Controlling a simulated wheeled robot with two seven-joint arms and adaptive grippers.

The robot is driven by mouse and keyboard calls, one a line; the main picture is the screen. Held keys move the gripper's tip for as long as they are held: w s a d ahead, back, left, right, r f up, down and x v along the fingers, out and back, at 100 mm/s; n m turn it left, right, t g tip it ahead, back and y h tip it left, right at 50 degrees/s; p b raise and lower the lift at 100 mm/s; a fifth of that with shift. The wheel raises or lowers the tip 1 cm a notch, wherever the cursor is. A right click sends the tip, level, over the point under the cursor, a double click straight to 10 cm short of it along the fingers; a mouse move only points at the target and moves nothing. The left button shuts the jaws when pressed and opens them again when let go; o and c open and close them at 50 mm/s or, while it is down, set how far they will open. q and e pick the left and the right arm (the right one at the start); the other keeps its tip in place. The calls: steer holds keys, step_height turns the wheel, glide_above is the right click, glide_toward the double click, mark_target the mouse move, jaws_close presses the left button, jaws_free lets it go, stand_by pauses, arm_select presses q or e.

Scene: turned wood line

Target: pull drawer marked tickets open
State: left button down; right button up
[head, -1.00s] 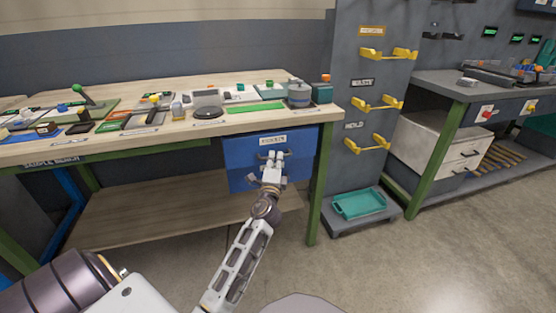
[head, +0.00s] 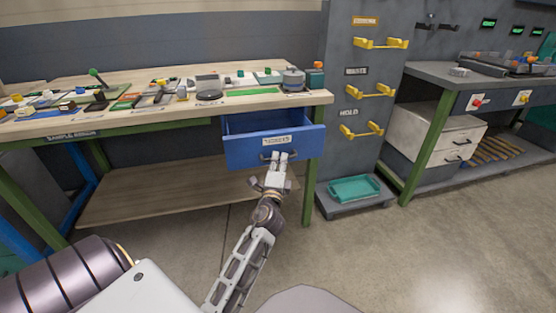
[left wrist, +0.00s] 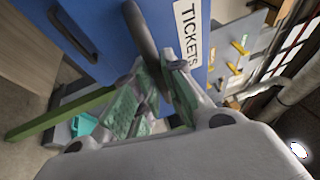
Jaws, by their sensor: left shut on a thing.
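The blue drawer (head: 240,150) marked TICKETS sits under the right end of the wooden bench and stands partly open, with its empty-looking inside showing. Its label (head: 277,141) is on the front and reads clearly in the left wrist view (left wrist: 187,32). My left gripper (head: 279,159) is shut on the dark handle of this drawer, just below the label. In the left wrist view, the handle (left wrist: 142,32) passes between the green-padded fingers (left wrist: 160,90). My right gripper does not show.
The bench top (head: 150,112) carries several small parts and fixtures. A green bench leg (head: 308,195) stands right of the drawer. A grey rack with yellow holders (head: 369,91) and a teal tray (head: 354,189) is further right. The floor in front is clear.

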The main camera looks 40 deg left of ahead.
arm_select(q)
steer(key=shift+s+d+b, duration=0.35)
steer(key=shift+s+d, duration=1)
steer(key=shift+d, duration=0.2)
steer(key=c, duration=1.5)
jaws_free()
steer(key=shift+r, duration=0.1)
